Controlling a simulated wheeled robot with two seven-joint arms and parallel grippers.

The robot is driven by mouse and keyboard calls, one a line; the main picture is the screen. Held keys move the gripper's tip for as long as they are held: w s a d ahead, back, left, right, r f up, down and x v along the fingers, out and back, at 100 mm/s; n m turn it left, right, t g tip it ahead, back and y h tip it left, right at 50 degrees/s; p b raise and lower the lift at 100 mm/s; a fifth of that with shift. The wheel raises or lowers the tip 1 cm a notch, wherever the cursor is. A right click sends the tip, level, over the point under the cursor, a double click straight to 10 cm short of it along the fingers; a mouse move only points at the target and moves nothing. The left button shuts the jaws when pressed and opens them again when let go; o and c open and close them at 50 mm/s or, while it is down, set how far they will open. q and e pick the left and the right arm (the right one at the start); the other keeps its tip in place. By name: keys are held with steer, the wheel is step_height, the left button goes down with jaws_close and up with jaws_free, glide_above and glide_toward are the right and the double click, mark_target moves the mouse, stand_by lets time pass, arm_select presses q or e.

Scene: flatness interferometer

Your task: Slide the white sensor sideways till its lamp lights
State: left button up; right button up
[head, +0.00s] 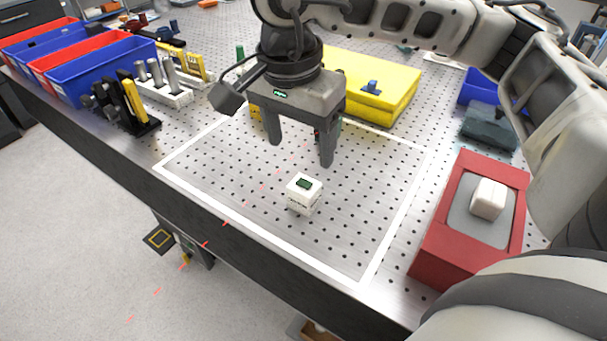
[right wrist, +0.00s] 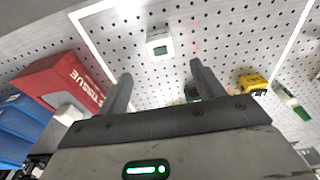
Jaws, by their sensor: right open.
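The white sensor (head: 304,199) is a small upright block with a dark green lamp on top that looks unlit. It stands on the perforated metal plate, inside the white outline, and shows in the right wrist view (right wrist: 159,43). A dotted red beam (head: 262,188) crosses the plate to the left of the sensor in the head view, apart from it. My right gripper (head: 300,155) is open and empty, above and behind the sensor; its fingers point down and do not touch it. It also shows in the right wrist view (right wrist: 160,70). My left gripper is out of view.
A red tissue box (head: 440,222) stands right of the outlined area (head: 395,232). A yellow case (head: 372,85) lies behind my gripper. Tool racks (head: 165,92) and red and blue bins (head: 95,72) stand at the left. The plate around the sensor is clear.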

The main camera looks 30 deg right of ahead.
mark_target(303, 183)
steer(key=f, duration=0.3)
steer(key=d+f, duration=0.1)
steer(key=f, duration=0.3)
steer(key=f+p, duration=0.1)
steer(key=f, duration=0.3)
steer(key=shift+w+d+f, duration=0.15)
steer(key=shift+w+f, duration=0.05)
steer(key=shift+w, duration=0.1)
steer(key=c, duration=1.3)
